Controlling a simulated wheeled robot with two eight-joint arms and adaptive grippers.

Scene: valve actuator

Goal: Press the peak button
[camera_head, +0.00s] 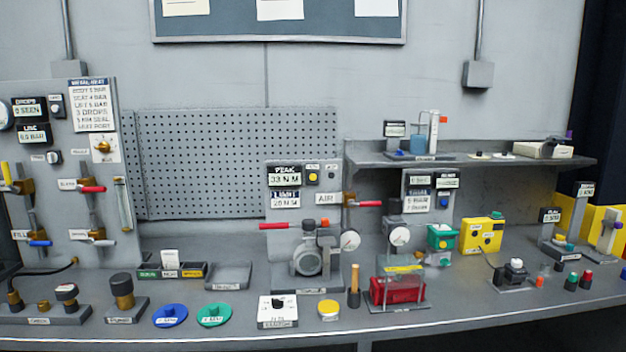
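An upright grey panel (303,225) stands near the middle of the bench. Its upper display (284,175) reads PEAK, with what looks like 33 N M. A second display (285,199) below it seems to read 20 N M. Right of the PEAK display is a yellow round button (312,178) on a dark square mount. Small labels above the button are too small to read. Nothing covers the button. Neither of my grippers shows in this view.
Below the panel sits a grey valve body (308,260) with a red lever (275,226) and a gauge (350,240). A second red lever (368,203) sticks out right of the panel. A white box (277,312) and yellow disc (328,309) lie in front.

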